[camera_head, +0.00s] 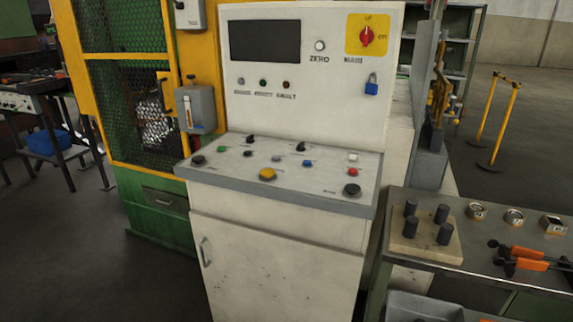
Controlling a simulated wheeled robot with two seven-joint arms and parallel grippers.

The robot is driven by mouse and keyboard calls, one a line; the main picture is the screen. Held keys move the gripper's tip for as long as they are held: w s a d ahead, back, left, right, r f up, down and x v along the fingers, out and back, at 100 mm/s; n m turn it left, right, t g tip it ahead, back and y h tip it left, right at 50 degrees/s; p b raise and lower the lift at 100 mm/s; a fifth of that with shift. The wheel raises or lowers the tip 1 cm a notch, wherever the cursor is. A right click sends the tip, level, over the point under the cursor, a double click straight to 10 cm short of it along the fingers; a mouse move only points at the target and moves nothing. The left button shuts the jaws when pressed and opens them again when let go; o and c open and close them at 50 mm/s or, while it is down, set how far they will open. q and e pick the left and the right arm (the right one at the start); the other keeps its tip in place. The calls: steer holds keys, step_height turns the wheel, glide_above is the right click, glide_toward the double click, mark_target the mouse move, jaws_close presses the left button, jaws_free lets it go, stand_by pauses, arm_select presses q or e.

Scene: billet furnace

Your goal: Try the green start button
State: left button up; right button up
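A white control cabinet (280,255) stands in the middle, with a sloping console (232,172) and an upright panel above it. A small green button (222,149), which looks like the start button, sits on the left part of the console. A yellow button (267,174) and a red button (352,171) are on the same console. A black button (198,160) is at the left edge and another black one (352,189) at the right. The button labels are too small to read. Neither of my grippers is in view.
A red rotary switch (367,36) on a yellow plate, a blue padlock (371,84) and a dark screen (264,41) are on the upright panel. A metal bench (400,274) stands at the right. A yellow-framed mesh guard (120,100) is at the left.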

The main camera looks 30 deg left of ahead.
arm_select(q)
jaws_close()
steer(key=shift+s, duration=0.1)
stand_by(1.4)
